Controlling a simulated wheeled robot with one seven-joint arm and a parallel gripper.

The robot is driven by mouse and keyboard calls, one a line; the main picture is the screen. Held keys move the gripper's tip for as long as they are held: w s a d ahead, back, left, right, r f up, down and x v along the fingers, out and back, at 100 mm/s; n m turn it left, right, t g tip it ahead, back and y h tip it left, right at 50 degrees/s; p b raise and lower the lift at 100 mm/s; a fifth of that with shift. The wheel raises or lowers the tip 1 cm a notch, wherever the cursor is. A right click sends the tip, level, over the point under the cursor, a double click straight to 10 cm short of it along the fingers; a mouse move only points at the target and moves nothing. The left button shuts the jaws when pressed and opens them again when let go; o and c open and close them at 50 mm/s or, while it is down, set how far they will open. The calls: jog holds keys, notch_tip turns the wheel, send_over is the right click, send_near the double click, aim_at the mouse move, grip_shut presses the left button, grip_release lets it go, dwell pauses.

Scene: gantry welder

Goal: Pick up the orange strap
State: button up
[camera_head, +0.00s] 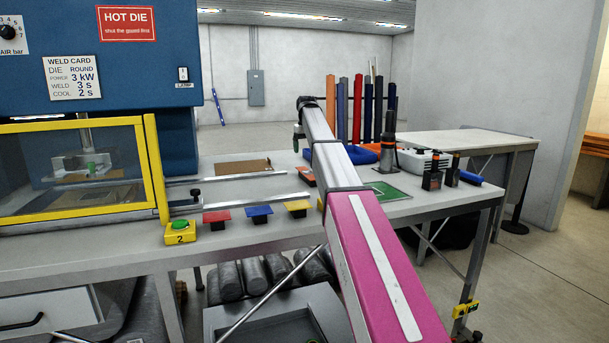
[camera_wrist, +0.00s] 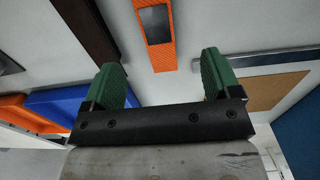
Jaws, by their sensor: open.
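The orange strap (camera_wrist: 163,57) shows in the wrist view as a flat orange piece with a dark rectangular patch, lying on the pale bench top and running out of the top edge. My gripper (camera_wrist: 160,75) has two green fingers spread apart, with the near end of the strap showing between and beyond them. Nothing is held. In the head view my gripper (camera_head: 299,138) points down above the bench, mostly hidden behind the arm. An orange-red piece with a dark patch (camera_head: 306,177) lies below it, partly covered by the arm; it appears to be the strap.
The wrist view shows a dark bar (camera_wrist: 85,30) left of the strap, blue (camera_wrist: 62,103) and orange (camera_wrist: 22,115) bins, and a brown board (camera_wrist: 265,90) at right. In the head view upright coloured rolls (camera_head: 342,110) stand behind, the yellow-framed guard (camera_head: 152,165) at left.

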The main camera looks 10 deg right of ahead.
send_over(308, 173)
jog(key=f, duration=0.4)
jog(key=shift+a+f, duration=0.25)
jog(key=shift+a, duration=0.05)
jog(key=shift+s+d+f, duration=0.1)
jog(key=shift+d+f, duration=0.1)
jog(key=shift+f, duration=1.1)
jog(key=shift+d+f, duration=0.15)
jog(key=shift+f, duration=1.15)
jog(key=c, duration=1)
